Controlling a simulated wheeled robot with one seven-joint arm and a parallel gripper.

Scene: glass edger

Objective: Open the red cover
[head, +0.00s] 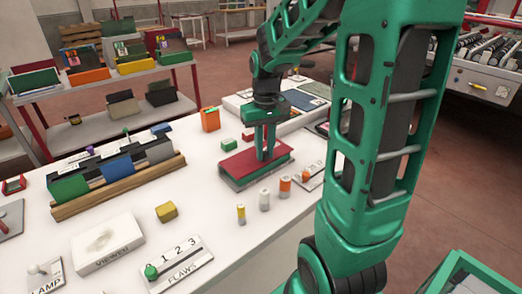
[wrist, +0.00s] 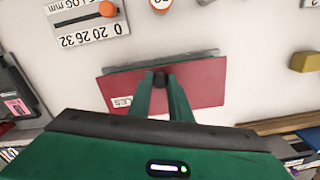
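The red cover (head: 241,166) lies nearly flat over a grey base (head: 270,178) on the white table. In the wrist view the red cover (wrist: 205,86) has a white label, partly hidden by a finger, and a grey strip along its far edge. My gripper (head: 264,156) points down at the cover from above. The fingers hide part of the cover.
Yellow, white and orange small cylinders (head: 264,199) stand in front of the cover. A green block (head: 229,145) and an orange box (head: 210,118) stand behind it. A wooden rack (head: 120,187) is at left. The table (head: 200,205) is clear just front-left of the cover.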

